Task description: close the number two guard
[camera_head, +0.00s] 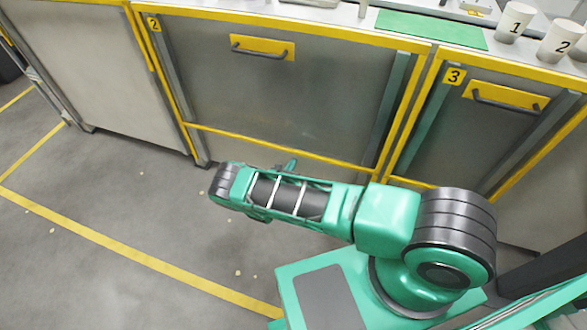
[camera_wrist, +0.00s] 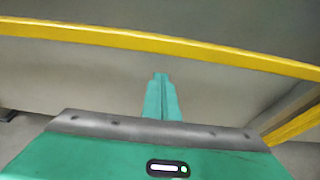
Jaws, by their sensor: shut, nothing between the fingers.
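The number two guard (camera_head: 270,95) is a wide grey panel in a yellow frame, with a "2" label at its upper left. Its dark bar handle (camera_head: 262,48) sits on a yellow plate near the top. A yellow rail (camera_head: 285,149) runs along the bottom. I cannot tell whether the panel is fully shut. My gripper (camera_wrist: 160,76) is shut and empty, its fingers pointing toward a yellow rail (camera_wrist: 160,41) and short of it in the picture. In the head view my arm mostly hides the gripper, low in front of the guard and well below the handle.
The number three guard (camera_head: 430,140) stands to the right, with its own handle (camera_head: 510,101). Cups (camera_head: 514,24) and a green mat (camera_head: 430,29) are on the counter above. A pale panel (camera_head: 85,70) is at left. The floor at left is open, with yellow lines.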

